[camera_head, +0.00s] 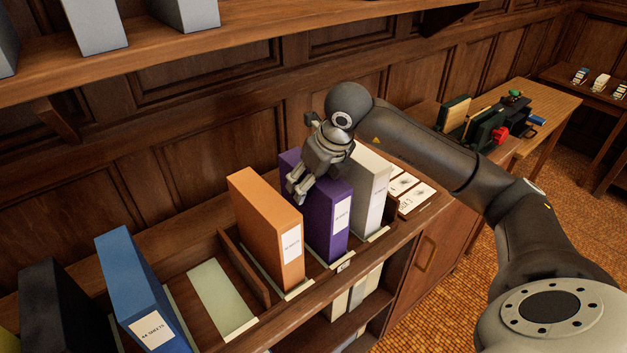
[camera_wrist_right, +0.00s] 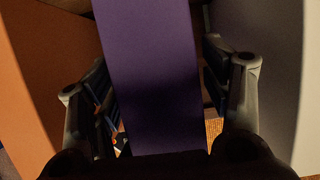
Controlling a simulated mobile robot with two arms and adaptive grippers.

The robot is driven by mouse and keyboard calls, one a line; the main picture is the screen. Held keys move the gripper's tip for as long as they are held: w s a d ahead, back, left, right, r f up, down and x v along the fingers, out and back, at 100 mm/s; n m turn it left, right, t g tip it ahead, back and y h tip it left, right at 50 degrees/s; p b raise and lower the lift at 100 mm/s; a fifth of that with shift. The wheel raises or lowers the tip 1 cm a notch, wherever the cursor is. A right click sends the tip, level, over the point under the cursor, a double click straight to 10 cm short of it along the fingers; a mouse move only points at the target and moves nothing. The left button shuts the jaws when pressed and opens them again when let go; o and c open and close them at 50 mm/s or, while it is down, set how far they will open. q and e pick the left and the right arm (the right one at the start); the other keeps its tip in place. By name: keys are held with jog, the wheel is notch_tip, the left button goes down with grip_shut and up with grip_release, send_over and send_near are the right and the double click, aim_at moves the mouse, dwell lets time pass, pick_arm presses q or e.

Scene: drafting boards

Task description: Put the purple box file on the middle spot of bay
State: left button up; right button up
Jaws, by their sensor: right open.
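The purple box file (camera_head: 328,217) stands upright on a shelf top between an orange box file (camera_head: 268,228) on its left and a white box file (camera_head: 371,190) on its right. A pale strip lies at its front foot. My right gripper (camera_head: 296,187) is at the upper left part of the purple file. In the right wrist view, the purple box file (camera_wrist_right: 155,75) runs between the two open fingers of my right gripper (camera_wrist_right: 158,85), with a visible gap on each side. My left gripper is not in view.
A wooden divider (camera_head: 244,268) stands left of the orange file. Left of it is an empty pale spot (camera_head: 222,297), then a blue box file (camera_head: 139,288) and a black one (camera_head: 58,305). White cards (camera_head: 413,200) lie right of the white file. An upper shelf (camera_head: 170,48) overhangs behind.

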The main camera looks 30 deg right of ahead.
jog(key=shift+r, duration=0.15)
jog(key=b+v, duration=0.1)
jog(key=v, duration=1.1)
